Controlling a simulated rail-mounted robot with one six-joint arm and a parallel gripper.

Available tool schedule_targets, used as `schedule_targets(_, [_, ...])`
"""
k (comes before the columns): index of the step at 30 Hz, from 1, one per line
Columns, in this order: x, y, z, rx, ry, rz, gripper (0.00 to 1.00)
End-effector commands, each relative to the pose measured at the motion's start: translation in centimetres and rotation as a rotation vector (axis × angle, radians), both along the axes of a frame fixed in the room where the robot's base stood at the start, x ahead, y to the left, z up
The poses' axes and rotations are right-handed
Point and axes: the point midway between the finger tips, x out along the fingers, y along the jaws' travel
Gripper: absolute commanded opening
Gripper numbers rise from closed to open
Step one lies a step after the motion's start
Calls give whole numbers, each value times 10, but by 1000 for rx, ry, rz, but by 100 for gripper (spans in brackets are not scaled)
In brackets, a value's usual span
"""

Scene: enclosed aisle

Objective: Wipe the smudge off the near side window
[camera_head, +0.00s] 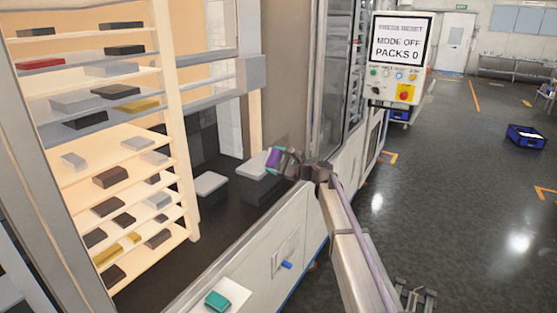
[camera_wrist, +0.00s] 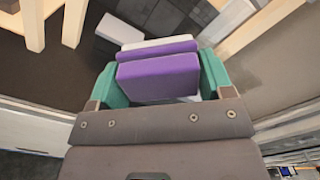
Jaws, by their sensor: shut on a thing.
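My gripper (camera_head: 284,161) is above the pale ledge of the machine, at its open side. In the wrist view, its two green fingers (camera_wrist: 158,84) are shut on a purple block (camera_wrist: 157,76) with a pale layer behind it. The purple block also shows at the gripper's tip in the head view (camera_head: 272,158). A tall window (camera_head: 331,85) stands in the machine's side beyond my gripper. I cannot tell whether it is the near side window. I make out no smudge on any glass.
Shelves (camera_head: 120,185) with several small packs stand inside at the left. A teal item (camera_head: 217,301) lies on a white plate on the ledge. A control panel (camera_head: 397,58) reads "MODE OFF". A blue crate (camera_head: 526,137) sits on the otherwise mostly clear aisle floor.

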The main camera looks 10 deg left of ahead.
Motion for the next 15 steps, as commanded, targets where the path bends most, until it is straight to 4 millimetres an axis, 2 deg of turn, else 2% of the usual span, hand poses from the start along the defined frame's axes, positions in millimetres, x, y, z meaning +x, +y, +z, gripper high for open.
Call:
schedule_targets(4, [-6,3,0,0,0,1,55])
schedule_targets(12, [-31,15,0,0,0,3,55])
schedule_targets(15, [-33,17,0,0,0,1,55])
